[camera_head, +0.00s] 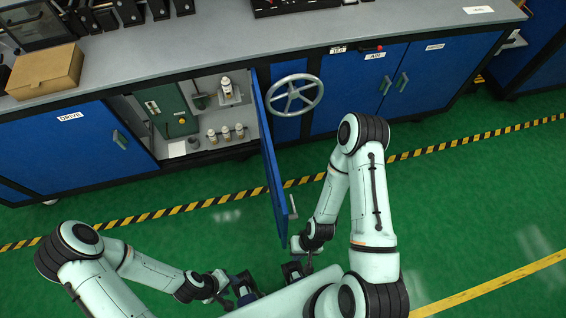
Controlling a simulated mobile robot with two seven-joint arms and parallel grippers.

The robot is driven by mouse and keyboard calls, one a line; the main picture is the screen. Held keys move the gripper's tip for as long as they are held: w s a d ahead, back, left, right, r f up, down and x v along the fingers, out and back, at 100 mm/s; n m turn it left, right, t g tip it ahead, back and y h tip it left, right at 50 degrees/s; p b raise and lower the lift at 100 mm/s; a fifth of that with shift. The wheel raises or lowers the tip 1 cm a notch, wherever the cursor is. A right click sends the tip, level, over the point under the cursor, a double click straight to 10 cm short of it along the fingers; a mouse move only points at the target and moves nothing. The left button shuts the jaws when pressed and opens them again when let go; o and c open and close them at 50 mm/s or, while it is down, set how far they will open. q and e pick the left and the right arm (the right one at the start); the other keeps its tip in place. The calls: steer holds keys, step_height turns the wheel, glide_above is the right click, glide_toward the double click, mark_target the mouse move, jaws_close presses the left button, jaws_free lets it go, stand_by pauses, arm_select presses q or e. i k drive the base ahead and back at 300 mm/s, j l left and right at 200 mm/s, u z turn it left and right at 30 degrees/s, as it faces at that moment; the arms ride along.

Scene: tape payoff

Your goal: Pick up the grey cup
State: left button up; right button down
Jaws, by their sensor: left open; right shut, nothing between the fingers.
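The cabinet's open compartment holds a small dark grey, cup-like item (199,102) on the upper level, left of a white bottle (227,86). Another small grey item (193,143) sits on the compartment floor. Both are too small to tell for certain which is the grey cup. My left gripper (245,290) is open and empty at the bottom of the view, in front of the cabinet and well away from it. My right gripper (293,272) is shut and empty, near the free end of the open blue door. Neither gripper touches an item in the compartment.
The blue door (272,165) stands swung out, separating the compartment from my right arm. Several small bottles (226,133) stand on the compartment floor, beside a green box (170,110). A grey handwheel (294,94) is right of the door. The green floor (180,235) ahead of my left arm is clear.

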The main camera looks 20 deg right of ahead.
mark_target(193, 140)
steer(key=k+l, duration=0.1)
steer(key=l, duration=0.25)
steer(key=l+u, duration=0.1)
steer(key=l, duration=0.25)
steer(key=k+l, duration=0.15)
steer(key=l, duration=0.2)
steer(key=k+l, duration=0.1)
steer(key=k, duration=0.25)
steer(key=k+l+u, duration=0.1)
steer(key=k, duration=0.2)
steer(key=i+j, duration=0.1)
steer(key=j, duration=0.7)
steer(key=i+j+u, duration=0.1)
steer(key=j, duration=0.3)
steer(key=i+j, duration=0.15)
steer(key=j, duration=0.25)
steer(key=i+j+u, duration=0.25)
steer(key=i+j, duration=0.55)
steer(key=i+l+u, duration=0.15)
steer(key=i+l, duration=0.85)
steer(key=i, duration=0.15)
